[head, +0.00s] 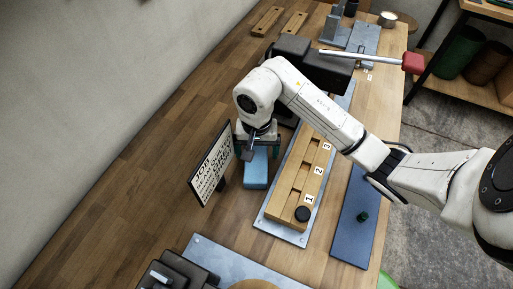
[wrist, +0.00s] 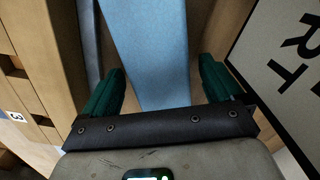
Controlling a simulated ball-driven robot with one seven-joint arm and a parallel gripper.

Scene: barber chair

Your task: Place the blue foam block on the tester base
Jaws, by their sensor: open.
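The blue foam block (head: 257,168) is on the wooden bench, between the job sign and the numbered wooden rack. My gripper (head: 258,147) is over its far end, pointing down. In the wrist view the block (wrist: 148,45) shows between the open green fingers (wrist: 160,85), with a gap visible to the finger on each side. No label marks the tester base, and I cannot tell which fixture it is. One candidate is the grey plate with an upright (head: 364,42) at the back of the bench.
The job sign (head: 211,166) stands close left of my gripper. The wooden rack (head: 288,190) numbered 1 to 3 is on its right, with a black puck (head: 302,214). A blue mat (head: 352,225) holds a green peg. A red-handled lever (head: 412,63) sticks out behind my arm.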

